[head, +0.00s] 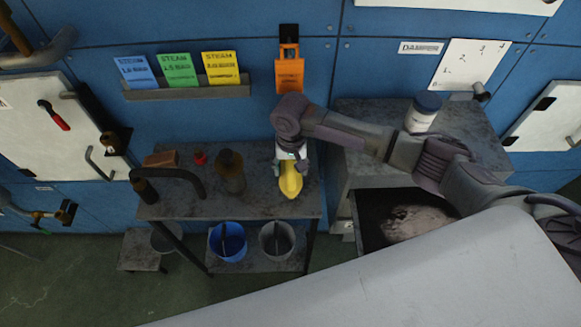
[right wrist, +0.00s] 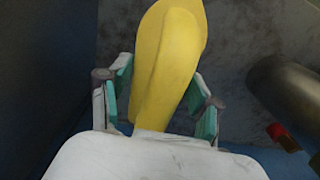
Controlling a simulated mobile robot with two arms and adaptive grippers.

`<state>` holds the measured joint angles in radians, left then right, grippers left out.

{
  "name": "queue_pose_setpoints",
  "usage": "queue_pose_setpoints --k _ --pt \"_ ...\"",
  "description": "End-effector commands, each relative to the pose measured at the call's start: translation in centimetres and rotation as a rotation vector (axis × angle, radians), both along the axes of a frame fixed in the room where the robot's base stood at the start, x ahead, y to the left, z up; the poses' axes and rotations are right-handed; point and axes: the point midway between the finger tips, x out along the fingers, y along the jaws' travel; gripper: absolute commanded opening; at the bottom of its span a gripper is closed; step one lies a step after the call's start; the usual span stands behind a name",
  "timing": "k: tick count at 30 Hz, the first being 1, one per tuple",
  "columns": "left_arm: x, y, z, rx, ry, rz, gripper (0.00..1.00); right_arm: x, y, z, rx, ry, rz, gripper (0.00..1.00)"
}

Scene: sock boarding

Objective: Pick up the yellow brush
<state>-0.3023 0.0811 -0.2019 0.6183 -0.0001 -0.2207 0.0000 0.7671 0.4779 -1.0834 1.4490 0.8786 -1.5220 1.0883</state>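In the right wrist view the brush (right wrist: 165,65) runs between the two teal-padded fingers of my right gripper (right wrist: 160,88), one finger close on each side. Whether the pads press on it cannot be told. The white palm hides the brush's near end. My left gripper is not in view.
On the bench (head: 190,208) a brown bottle (head: 230,172) stands left of the brush, with a small red item (head: 200,158) beyond it. A blue bucket (head: 228,242) and a grey bucket (head: 277,241) are on the lower shelf. A white jar (head: 422,112) stands on the cabinet at right.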

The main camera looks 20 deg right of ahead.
Motion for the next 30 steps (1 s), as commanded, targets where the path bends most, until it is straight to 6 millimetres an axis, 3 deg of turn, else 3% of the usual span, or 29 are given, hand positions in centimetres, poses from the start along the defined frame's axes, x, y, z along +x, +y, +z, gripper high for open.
queue_pose_setpoints --k 1,6,20,30 --pt "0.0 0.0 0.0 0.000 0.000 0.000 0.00 0.0 0.0 0.0 0.000 0.000 0.000 0.49" --pt "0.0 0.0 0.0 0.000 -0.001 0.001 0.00 0.0 0.0 0.0 0.000 0.000 0.000 0.23" --pt "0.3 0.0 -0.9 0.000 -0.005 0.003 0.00 -0.3 0.2 0.7 0.004 -0.002 0.000 0.22" --pt "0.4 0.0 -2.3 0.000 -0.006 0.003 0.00 -0.2 0.2 7.2 0.004 -0.005 0.000 0.22"
